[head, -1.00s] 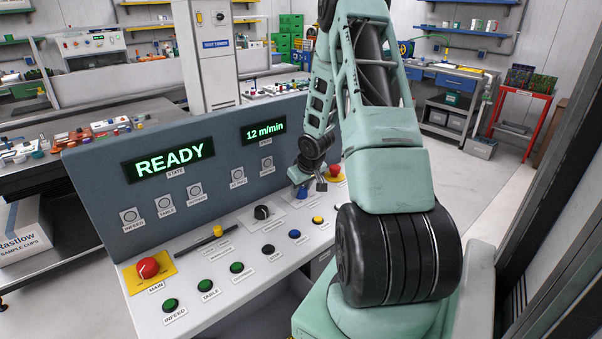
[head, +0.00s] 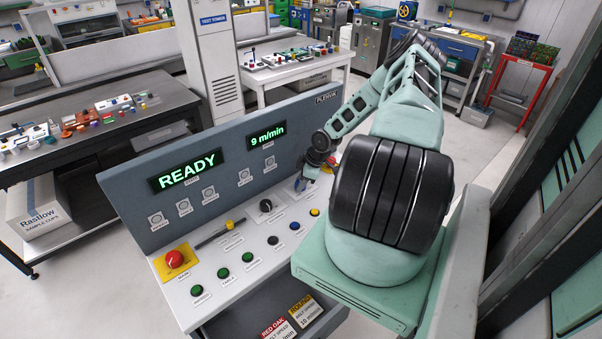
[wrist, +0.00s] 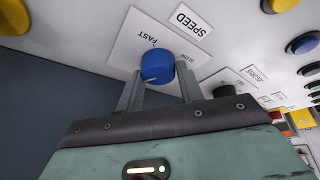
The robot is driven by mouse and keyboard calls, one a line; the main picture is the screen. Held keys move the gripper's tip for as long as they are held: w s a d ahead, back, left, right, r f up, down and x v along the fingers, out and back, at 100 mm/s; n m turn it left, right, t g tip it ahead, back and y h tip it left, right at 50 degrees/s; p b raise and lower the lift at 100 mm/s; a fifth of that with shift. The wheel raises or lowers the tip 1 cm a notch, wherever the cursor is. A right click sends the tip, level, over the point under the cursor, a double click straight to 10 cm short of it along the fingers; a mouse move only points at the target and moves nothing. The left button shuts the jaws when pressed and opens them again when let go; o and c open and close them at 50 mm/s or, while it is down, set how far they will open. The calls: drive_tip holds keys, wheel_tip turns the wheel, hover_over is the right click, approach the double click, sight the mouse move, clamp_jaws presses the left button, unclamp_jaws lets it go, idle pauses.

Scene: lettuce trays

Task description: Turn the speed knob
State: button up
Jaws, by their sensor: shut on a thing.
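The blue speed knob (wrist: 158,64) sits on a white plate (wrist: 122,52) marked SPEED, FAST and SLOW in the wrist view. My gripper (wrist: 159,75) is shut on the knob, with one grey finger on each side of it. A pale mark shows on the knob's near edge. In the head view my gripper (head: 303,182) is down at the right part of the grey console (head: 190,235), and the knob is mostly hidden there. The speed display (head: 266,138) reads 9 m/min. The state display (head: 187,170) reads READY.
A black selector knob (head: 266,205) stands left of my gripper. A red MAIN button (head: 174,258) and several coloured buttons line the console. In the wrist view a black knob (wrist: 222,90) stands close to the right finger. Two labels hang below the console, one marked RED OAK (head: 278,330).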

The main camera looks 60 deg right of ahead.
drive_tip(key=shift+d+f+n+y+b, duration=0.1)
drive_tip(key=shift+f+n+y+b, duration=0.2)
drive_tip(key=shift+n+b, duration=0.65)
drive_tip(key=shift+n+g+y+b, duration=0.3)
drive_tip(key=shift+n+g+b, duration=0.1)
drive_tip(key=shift+n+b, duration=0.65)
drive_tip(key=n+g+y+b, duration=0.1)
drive_tip(key=n+b, duration=0.3)
drive_tip(key=shift+d+r, duration=0.1)
drive_tip(key=shift+r, duration=0.05)
drive_tip(key=o, duration=1)
drive_tip(key=shift+r, duration=0.1)
drive_tip(key=b+v, duration=0.5)
drive_tip(key=v, duration=1.2)
drive_tip(key=shift+w+d+r, duration=0.15)
drive_tip(key=shift+w+r, duration=0.05)
drive_tip(key=shift+w, duration=0.15)
